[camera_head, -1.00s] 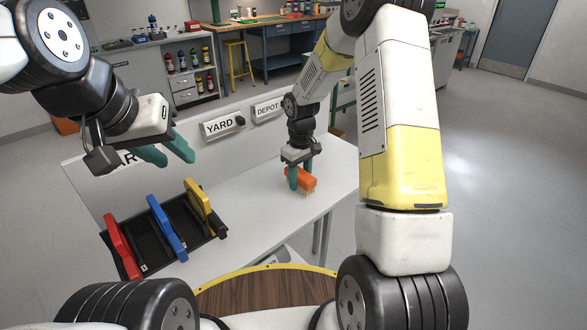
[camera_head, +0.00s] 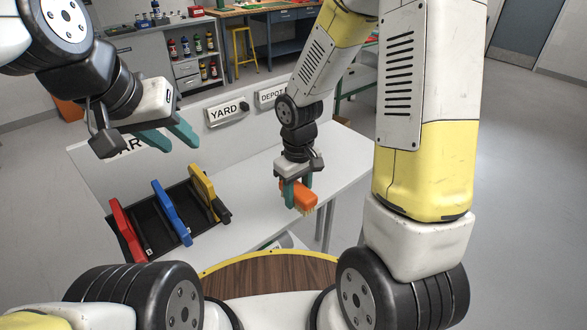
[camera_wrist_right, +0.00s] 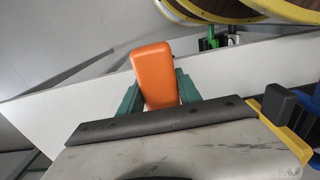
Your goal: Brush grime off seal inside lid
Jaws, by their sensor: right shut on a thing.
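An orange brush (camera_head: 299,195) with pale bristles on its underside is held between the teal fingers of my right gripper (camera_head: 297,187). It appears to hang above the white table near its front edge. In the right wrist view the orange brush body (camera_wrist_right: 155,75) sits between the two teal fingers (camera_wrist_right: 158,95). My left gripper (camera_head: 182,146) is open and empty, up at the left above the table's far side. A red unit (camera_head: 126,231), a blue unit (camera_head: 171,213) and a yellow unit (camera_head: 201,190) stand in a black rack. I cannot make out a lid or seal.
The white table (camera_head: 250,175) is clear between the rack and the brush. A low back panel carries a YARD sign (camera_head: 226,112) and a DEPOT sign (camera_head: 272,95). A round wooden surface with a yellow rim (camera_head: 270,270) lies close in front of me.

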